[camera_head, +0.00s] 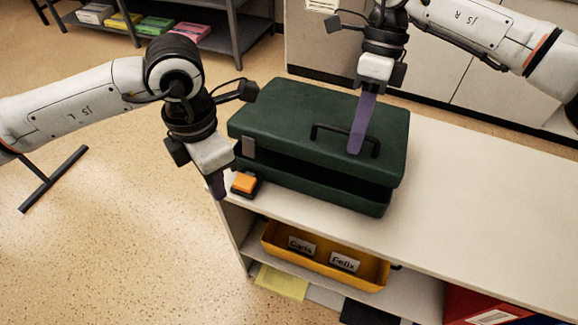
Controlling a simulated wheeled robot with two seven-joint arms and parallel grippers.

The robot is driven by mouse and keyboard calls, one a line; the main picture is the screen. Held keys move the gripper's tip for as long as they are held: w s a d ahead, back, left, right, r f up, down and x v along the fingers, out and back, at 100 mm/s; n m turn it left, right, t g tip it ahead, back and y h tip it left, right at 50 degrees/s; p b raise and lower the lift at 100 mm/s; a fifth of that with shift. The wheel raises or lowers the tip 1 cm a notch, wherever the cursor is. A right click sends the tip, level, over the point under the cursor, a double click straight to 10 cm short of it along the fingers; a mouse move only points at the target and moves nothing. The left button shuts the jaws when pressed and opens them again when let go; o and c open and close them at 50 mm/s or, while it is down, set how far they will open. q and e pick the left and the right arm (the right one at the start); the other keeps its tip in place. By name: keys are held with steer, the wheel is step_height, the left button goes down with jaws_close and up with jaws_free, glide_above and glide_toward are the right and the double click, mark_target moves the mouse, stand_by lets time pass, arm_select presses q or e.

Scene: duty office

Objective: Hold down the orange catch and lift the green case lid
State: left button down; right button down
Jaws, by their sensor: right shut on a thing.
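The dark green case (310,184) stands on the pale top of a low shelf unit. Its lid (285,116) is a little raised, with a dark gap along the front side. My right gripper (355,150) reaches down from above and is shut on the black lid handle (334,134). The orange catch (244,183) sits on a dark block at the case's left front corner. My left gripper (219,193) points down just left of the catch, apart from it in the picture. Only one purple finger of it shows clearly, so its opening is hard to judge.
The shelf top (480,200) is clear to the right of the case. Below it, a yellow tray (310,262) with name labels and a red binder (485,305) fill the shelf. White cabinets (480,70) stand behind. A grey rack with paper stacks (160,25) is at the back left.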

steer(key=shift+w+d+r+g+p, duration=0.15)
steer(key=shift+w+r+p, duration=0.15)
steer(key=shift+r, duration=0.15)
steer(key=shift+w+d+r+g+p, duration=0.15)
steer(key=shift+w+r+p, duration=0.15)
steer(key=shift+r, duration=0.15)
steer(key=shift+w+d+r+p, duration=0.1)
steer(key=shift+w+r+p, duration=0.25)
steer(key=shift+r, duration=0.2)
steer(key=shift+w+d+r+g, duration=0.15)
steer(key=shift+w+r+g, duration=0.05)
steer(key=shift+r+g, duration=0.1)
steer(key=shift+w+d+r+g+y+p, duration=0.15)
steer(key=shift+w+r+p, duration=0.15)
steer(key=shift+w+r, duration=0.1)
steer(key=shift+w+d+r+g+y+p, duration=0.1)
steer(key=shift+w+r+g+y+p, duration=0.05)
steer(key=shift+w+r+p, duration=0.2)
steer(key=shift+s, duration=0.1)
steer(key=shift+d+r, duration=0.1)
steer(key=shift+r, duration=0.1)
